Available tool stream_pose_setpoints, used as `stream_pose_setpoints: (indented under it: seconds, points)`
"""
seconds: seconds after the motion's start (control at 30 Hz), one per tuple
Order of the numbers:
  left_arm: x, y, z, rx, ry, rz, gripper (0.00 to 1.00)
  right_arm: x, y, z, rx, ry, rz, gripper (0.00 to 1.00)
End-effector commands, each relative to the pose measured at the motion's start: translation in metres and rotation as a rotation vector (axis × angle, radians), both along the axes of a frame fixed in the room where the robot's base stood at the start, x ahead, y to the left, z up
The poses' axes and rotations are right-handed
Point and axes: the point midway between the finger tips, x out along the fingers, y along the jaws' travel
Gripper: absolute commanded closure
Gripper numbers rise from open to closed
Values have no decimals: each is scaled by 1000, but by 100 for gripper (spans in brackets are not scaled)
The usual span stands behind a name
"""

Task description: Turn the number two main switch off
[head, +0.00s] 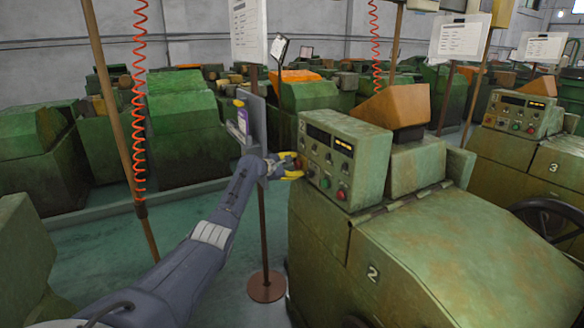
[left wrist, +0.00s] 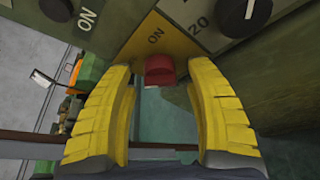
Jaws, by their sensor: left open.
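The machine marked 2 (head: 373,273) stands right of centre in the head view, with a green control box (head: 347,158) on top. My left gripper (head: 298,165) is at the left side of this box, its yellow fingers open. The knob lies between the two open fingers of my left gripper (left wrist: 160,78), with a gap on each side. In the head view my fingers largely hide this knob. My right gripper is not in view.
A thin stand with a sign plate (head: 255,120) rises close behind my left wrist. Black knobs (left wrist: 245,14) sit near the plate in the left wrist view. Machine 3 (head: 540,170) stands at the right.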

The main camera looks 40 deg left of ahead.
Motion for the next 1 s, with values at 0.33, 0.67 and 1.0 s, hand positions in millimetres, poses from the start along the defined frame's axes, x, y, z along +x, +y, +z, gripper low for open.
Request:
stream_pose_setpoints:
  seconds: [0.33,0.67,1.0]
  points:
    - [-20,4,5,4,1,0,46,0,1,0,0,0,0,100]
    - [-63,12,17,4,1,0,46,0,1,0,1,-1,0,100]
    - [-102,19,29,3,2,2,46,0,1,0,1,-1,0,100]
